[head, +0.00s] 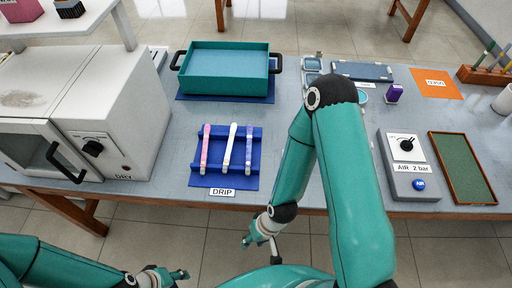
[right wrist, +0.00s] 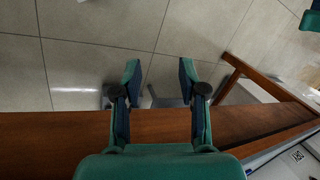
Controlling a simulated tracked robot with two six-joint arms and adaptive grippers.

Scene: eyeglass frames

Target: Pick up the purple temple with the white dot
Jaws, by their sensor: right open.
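The purple temple (head: 249,148) lies at the right on a blue rack (head: 210,181) labelled DRIP, beside a white temple (head: 230,148) in the middle and a pink temple (head: 205,148) at the left. A white dot is too small to make out. My right gripper (head: 256,238) is in front of the table's near edge, below the rack in the head view and apart from the temples. In the right wrist view its fingers (right wrist: 160,75) are spread and empty. My left gripper (head: 176,274) is low in front of the table; its opening is unclear.
A teal tray (head: 226,90) stands behind the rack. A white oven (head: 130,130) labelled DRY is at the left. An AIR box (head: 408,185) and a green-topped tray (head: 462,167) are at the right. The table's wooden edge (right wrist: 50,145) crosses the right wrist view.

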